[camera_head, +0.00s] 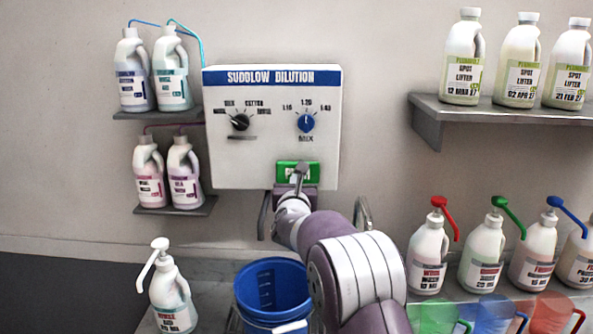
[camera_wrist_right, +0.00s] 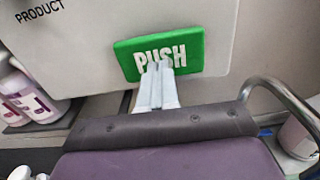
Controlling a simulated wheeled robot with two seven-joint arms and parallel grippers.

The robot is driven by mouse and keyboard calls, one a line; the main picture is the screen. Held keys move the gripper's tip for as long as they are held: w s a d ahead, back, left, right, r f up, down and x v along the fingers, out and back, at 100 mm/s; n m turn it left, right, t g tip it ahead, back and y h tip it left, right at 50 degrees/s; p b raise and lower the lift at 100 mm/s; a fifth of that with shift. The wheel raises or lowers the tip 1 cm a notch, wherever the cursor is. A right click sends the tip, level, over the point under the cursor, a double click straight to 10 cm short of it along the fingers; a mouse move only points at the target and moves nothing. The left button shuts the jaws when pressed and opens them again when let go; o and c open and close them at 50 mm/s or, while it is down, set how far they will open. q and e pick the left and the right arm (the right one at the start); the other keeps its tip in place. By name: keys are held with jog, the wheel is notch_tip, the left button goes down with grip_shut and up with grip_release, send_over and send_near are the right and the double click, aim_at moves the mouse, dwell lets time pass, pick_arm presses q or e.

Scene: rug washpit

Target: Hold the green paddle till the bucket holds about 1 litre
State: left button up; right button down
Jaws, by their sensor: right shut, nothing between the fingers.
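The green paddle (camera_head: 312,170) is on the lower front of the white dilution panel (camera_head: 270,130). It shows in the right wrist view (camera_wrist_right: 190,52) with the word PUSH. My right gripper (camera_head: 301,170) is shut and empty, its fingertips (camera_wrist_right: 157,70) in front of the paddle's lower middle. They look to be at or against the paddle, but I cannot tell how firmly it is pressed. The blue bucket (camera_head: 258,292) stands below the panel with marks on its inner wall. I cannot make out a liquid level or a stream. My left gripper is not in view.
Dials for product (camera_head: 240,122) and mix (camera_head: 306,122) sit above the paddle. Bottles stand on wall shelves at left (camera_head: 160,116) and right (camera_head: 440,108). Pump bottles (camera_head: 482,255) line the right counter, with coloured jugs (camera_head: 490,313) in front. A white pump bottle (camera_head: 173,300) stands left of the bucket.

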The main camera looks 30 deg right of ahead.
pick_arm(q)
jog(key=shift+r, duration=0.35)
pick_arm(e)
jog(key=shift+w+d, duration=0.3)
jog(key=shift+w, duration=0.2)
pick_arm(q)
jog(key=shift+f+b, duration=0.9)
pick_arm(e)
jog(key=shift+w+d+r, duration=0.45)
jog(key=shift+w, duration=0.1)
